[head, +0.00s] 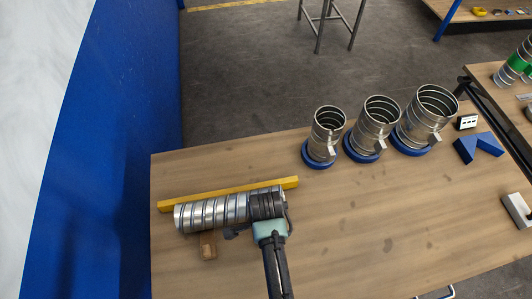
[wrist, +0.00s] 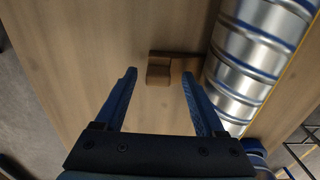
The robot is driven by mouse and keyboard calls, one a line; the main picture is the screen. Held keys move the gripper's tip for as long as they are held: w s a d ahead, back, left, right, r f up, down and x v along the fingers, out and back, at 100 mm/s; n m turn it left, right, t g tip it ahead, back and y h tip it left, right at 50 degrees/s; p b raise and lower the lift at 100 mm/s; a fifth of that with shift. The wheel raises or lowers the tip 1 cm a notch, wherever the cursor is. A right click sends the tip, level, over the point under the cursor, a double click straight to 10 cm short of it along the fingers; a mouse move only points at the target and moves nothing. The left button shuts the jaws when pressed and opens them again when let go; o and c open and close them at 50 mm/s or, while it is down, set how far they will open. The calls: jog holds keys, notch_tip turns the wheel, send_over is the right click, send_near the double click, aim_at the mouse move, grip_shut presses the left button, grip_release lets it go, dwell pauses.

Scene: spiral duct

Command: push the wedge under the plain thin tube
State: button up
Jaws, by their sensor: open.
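A silver spiral-ribbed tube (head: 212,212) lies on the table in the head view, along a yellow bar. It also shows on the right of the wrist view (wrist: 250,55). The brown wooden wedge (head: 207,245) lies at the tube's near side. In the wrist view the wedge (wrist: 172,68) has its right end at the tube's edge; whether it reaches underneath is hidden. My gripper (wrist: 159,76) is open and empty, its fingertips just short of the wedge and either side of its left part. In the head view my wrist covers the tube's right end.
The yellow bar (head: 225,193) runs behind the tube. Three upright tubes stand in blue bases (head: 319,159) at the table's back edge, with blue blocks (head: 478,147) to their right. A blue wall (head: 125,100) rises at left. The table's middle and front right are clear.

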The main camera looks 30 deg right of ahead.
notch_tip(320, 180, up, 13)
jog(key=b, duration=0.1)
jog(key=shift+f+b, duration=0.15)
jog(key=shift+b, duration=0.2)
